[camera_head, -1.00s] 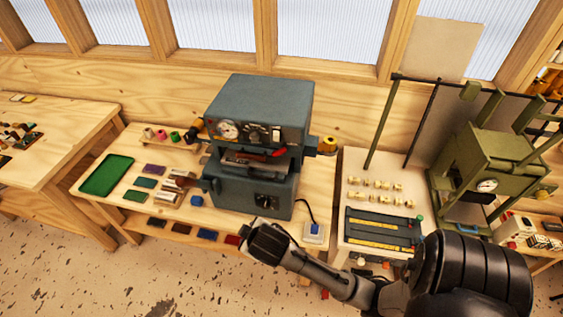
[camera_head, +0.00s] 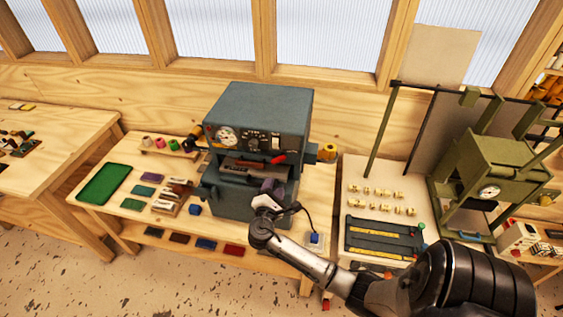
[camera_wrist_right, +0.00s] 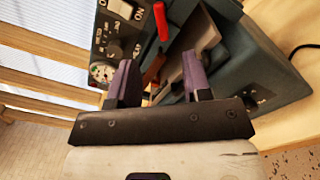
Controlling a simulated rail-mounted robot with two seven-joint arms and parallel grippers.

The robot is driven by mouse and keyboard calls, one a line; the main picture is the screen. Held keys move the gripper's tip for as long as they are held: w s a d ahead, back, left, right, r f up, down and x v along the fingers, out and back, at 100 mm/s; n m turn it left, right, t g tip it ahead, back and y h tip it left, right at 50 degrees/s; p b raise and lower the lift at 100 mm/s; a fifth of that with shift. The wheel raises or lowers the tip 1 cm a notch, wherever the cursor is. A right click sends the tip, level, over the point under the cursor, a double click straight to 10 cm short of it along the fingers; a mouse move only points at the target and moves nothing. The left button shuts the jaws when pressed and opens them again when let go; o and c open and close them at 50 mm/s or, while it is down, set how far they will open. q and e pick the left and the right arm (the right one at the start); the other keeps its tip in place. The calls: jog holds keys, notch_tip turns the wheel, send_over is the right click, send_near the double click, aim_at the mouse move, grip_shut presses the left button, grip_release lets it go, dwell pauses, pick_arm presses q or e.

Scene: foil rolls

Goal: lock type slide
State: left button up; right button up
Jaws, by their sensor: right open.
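A grey-blue stamping machine (camera_head: 258,110) stands on the wooden bench. A red lever (camera_head: 278,159) sticks out of its front opening, and it also shows in the right wrist view (camera_wrist_right: 161,22). A flat metal slide (camera_wrist_right: 201,36) lies in the opening, with a brown piece (camera_wrist_right: 153,71) beside it. I cannot tell whether the slide is locked. My right gripper (camera_head: 270,187) is in front of the opening. In the right wrist view its purple fingers (camera_wrist_right: 160,77) are apart and empty, pointing at the slide and brown piece. My left gripper is out of view.
A green tray (camera_head: 104,183) and several coloured foil pieces lie to the left. A blue block (camera_head: 195,209) sits by the machine's base. A green press (camera_head: 494,170) stands farther right.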

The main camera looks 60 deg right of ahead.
aim_at(282, 159)
jog(key=p+x, duration=0.1)
jog(key=x, duration=1)
jog(key=shift+r+p, duration=0.1)
jog(key=shift+p, duration=0.3)
jog(key=shift+w+d, duration=0.2)
jog(key=shift+d, duration=0.6)
grip_shut()
